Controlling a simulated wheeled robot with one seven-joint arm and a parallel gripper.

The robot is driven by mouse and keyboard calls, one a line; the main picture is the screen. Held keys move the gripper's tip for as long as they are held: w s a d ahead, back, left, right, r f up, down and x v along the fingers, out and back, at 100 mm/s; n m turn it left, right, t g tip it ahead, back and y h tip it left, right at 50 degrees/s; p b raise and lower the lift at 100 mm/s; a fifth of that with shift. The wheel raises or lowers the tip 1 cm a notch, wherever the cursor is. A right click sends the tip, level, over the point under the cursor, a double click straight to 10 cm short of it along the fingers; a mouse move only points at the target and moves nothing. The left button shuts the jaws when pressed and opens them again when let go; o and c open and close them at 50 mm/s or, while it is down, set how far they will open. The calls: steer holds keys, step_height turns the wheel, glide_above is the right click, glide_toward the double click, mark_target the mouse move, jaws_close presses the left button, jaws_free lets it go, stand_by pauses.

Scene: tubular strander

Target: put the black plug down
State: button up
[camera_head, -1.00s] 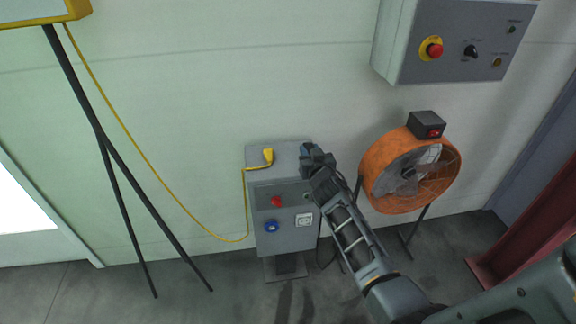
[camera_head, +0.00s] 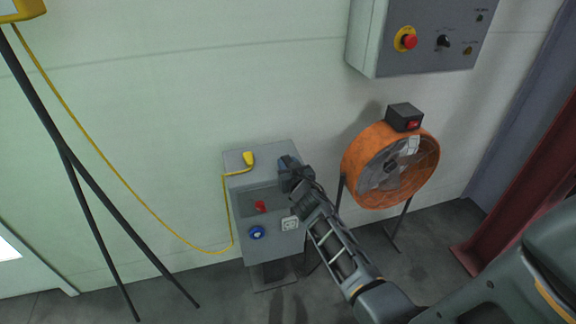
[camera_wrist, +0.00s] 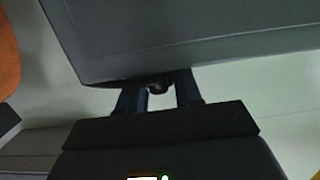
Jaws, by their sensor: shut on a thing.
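My gripper (camera_head: 287,168) is over the right end of the grey socket box's top in the head view. In the wrist view its two fingers (camera_wrist: 159,93) are shut on a small dark thing, the black plug (camera_wrist: 158,85), of which only a little shows. The plug cannot be made out apart from the gripper in the head view. The grey socket box (camera_head: 240,200) stands on a pedestal by the wall. A large grey surface with its edge close beyond the fingers fills much of the wrist view. I cannot tell whether the plug touches it.
A yellow plug (camera_head: 249,158) with a yellow cable lies on the box top's left part. The box front has a red switch (camera_head: 261,207), a blue socket (camera_head: 257,232) and a white socket (camera_head: 290,223). An orange fan (camera_head: 350,160) stands right; a control panel (camera_head: 425,55) hangs above.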

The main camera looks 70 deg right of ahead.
steer(key=shift+f, duration=0.15)
steer(key=o, duration=1.1)
steer(key=shift+c, duration=0.2)
